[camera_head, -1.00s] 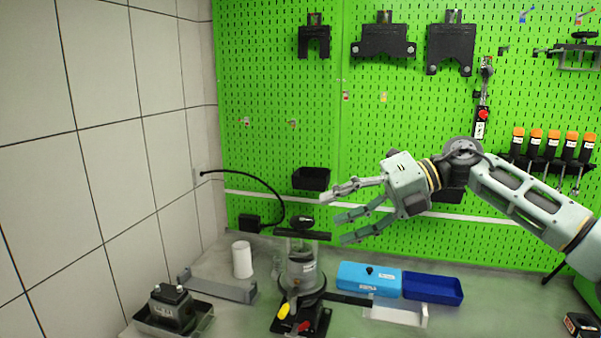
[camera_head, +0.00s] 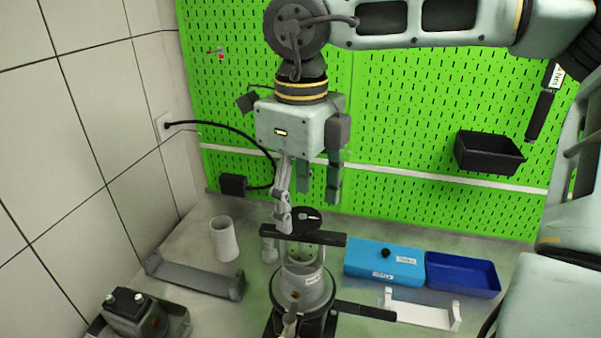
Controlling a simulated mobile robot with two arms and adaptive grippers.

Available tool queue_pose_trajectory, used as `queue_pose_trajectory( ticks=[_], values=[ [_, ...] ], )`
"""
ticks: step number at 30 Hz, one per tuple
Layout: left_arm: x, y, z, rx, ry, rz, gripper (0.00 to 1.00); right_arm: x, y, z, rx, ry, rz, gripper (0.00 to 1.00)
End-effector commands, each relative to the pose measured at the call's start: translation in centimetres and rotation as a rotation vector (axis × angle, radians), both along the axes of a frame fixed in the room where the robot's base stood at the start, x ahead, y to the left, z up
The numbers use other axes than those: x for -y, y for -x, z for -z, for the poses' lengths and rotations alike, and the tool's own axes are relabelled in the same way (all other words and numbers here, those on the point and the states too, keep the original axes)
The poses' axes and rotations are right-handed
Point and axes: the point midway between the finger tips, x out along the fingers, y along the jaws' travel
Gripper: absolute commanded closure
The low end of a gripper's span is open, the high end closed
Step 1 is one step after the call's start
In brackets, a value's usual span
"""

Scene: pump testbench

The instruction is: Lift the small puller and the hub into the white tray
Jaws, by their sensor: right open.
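A black crossbar tool (camera_head: 330,239) with a round black top, which looks like the small puller, sits on top of the upright pump unit (camera_head: 303,287). A pale ring with holes shows just below the bar; I cannot tell whether it is the hub. My right gripper (camera_head: 308,205) points down above the bar, its fingers spread and empty. One finger comes down close to the bar's left part; I cannot tell whether it touches. A low white tray-like holder (camera_head: 420,313) stands empty on the bench, right of the pump. My left gripper is not in view.
A blue box with a black knob (camera_head: 384,262) and a dark blue open bin (camera_head: 462,275) stand behind the white holder. A grey holder (camera_head: 195,279), a white cylinder (camera_head: 224,238) and a dark motor-like unit (camera_head: 135,312) are at left. A black bar (camera_head: 366,311) juts right.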

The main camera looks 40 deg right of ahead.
Motion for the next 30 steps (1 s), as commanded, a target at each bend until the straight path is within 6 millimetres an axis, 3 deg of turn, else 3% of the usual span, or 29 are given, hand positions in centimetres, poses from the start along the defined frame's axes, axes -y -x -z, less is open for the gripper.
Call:
queue_pose_trajectory(
  ticks=[9, 19, 30],
  values=[
    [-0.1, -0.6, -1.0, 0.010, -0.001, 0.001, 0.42, 0.0, 0.0, 3.7, -0.001, -0.002, 0.001, 0.38],
    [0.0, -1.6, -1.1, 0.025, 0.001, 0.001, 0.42, 0.0, 0.0, 4.2, 0.002, -0.003, 0.003, 0.38],
    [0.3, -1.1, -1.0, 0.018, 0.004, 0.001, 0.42, 0.0, 0.0, 4.1, 0.002, -0.003, 0.002, 0.69]
  ],
)
